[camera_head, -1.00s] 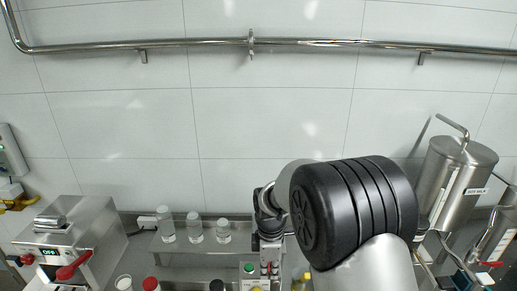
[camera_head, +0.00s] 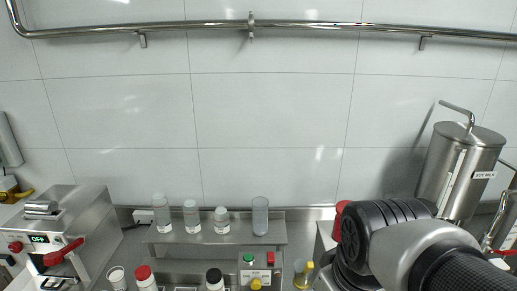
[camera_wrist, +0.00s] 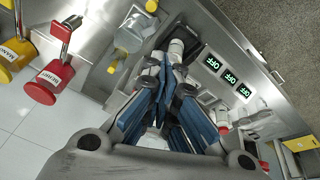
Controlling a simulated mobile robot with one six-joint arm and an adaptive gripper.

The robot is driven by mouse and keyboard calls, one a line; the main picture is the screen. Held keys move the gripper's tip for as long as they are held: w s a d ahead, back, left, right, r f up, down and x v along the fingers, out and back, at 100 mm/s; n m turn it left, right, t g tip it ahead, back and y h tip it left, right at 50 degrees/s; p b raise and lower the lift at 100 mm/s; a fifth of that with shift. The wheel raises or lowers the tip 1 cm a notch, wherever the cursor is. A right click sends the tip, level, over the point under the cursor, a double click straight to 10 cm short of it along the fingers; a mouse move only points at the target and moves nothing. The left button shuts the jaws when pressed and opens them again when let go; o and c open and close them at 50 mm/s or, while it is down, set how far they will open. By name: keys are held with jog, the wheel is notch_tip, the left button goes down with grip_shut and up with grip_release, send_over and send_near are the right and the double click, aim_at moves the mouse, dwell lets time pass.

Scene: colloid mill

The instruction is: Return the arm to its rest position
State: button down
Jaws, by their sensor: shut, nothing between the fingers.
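My arm shows at the lower right of the head view, its black joint cover and grey links in front of the bench. My gripper is outside the head view. In the wrist view my gripper (camera_wrist: 163,85) has its blue-padded fingers drawn together, with nothing visible between them. Behind the fingertips are a bench, a pale bottle-like thing partly hidden by them, and a steel panel with several green OFF displays (camera_wrist: 229,77).
A steel machine (camera_head: 62,235) with an OFF display stands at left. Several clear containers stand on a steel shelf (camera_head: 180,252). A soy milk tank (camera_head: 458,172) stands at right, near my arm.

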jog(key=s+d+f+m+b, duration=0.1)
jog(key=s+f+m, duration=0.1)
jog(key=s, duration=0.2)
jog(key=s+f+m+t+b, duration=0.1)
jog(key=s+f+m, duration=0.1)
jog(key=s+m, duration=0.1)
jog(key=shift+s+d+b, duration=0.4)
jog(key=shift+s, duration=0.1)
